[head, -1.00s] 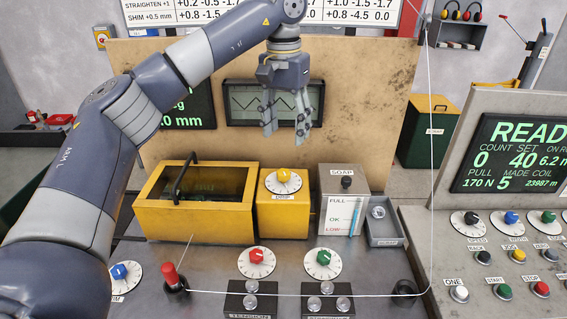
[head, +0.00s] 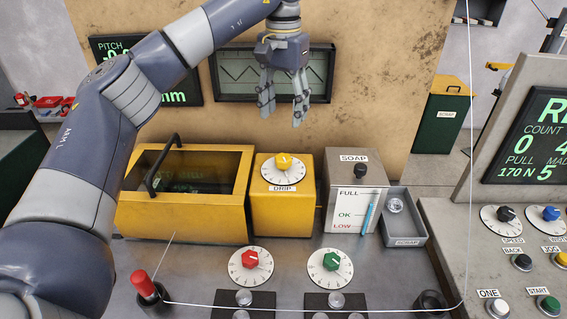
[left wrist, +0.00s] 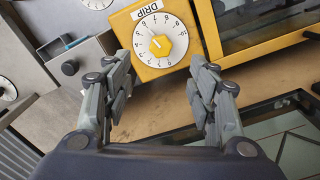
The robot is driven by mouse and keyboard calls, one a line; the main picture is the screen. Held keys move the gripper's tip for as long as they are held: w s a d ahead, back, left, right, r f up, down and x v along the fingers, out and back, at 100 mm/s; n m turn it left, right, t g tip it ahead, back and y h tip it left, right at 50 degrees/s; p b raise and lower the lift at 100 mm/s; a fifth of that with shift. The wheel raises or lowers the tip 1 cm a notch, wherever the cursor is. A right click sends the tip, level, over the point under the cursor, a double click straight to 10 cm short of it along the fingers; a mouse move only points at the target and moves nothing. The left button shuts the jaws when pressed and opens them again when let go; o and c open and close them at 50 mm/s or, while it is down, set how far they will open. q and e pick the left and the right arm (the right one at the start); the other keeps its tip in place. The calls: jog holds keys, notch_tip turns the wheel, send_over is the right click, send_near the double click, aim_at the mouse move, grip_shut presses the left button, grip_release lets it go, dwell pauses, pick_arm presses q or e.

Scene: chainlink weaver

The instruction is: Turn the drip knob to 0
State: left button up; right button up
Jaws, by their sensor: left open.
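The drip knob (head: 284,162) is a yellow knob on a white numbered dial (head: 268,177), on top of a yellow box labelled DRIP (head: 285,210). My left gripper (head: 284,108) is open and empty. It hangs with fingers down, above and apart from the knob, in front of the wall screen; it also shows in the left wrist view (left wrist: 160,95). My right gripper is not in view.
A yellow windowed box (head: 185,222) with a black handle stands left of the drip box. The grey SOAP box (head: 352,205) and a small grey tray (head: 405,228) stand right. Red (head: 250,260) and green (head: 331,261) knobs lie in front, with a thin wire running past.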

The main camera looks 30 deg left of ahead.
aim_at(283, 157)
pick_arm(q)
notch_tip(283, 157, down, 12)
jog(key=shift+w+a+r+p, duration=0.1)
jog(key=shift+w+r+p, duration=0.05)
jog(key=shift+p, duration=0.4)
jog(key=shift+f, duration=0.5)
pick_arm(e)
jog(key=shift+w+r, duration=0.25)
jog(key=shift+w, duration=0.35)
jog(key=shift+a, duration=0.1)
pick_arm(q)
jog(key=c, duration=1.1)
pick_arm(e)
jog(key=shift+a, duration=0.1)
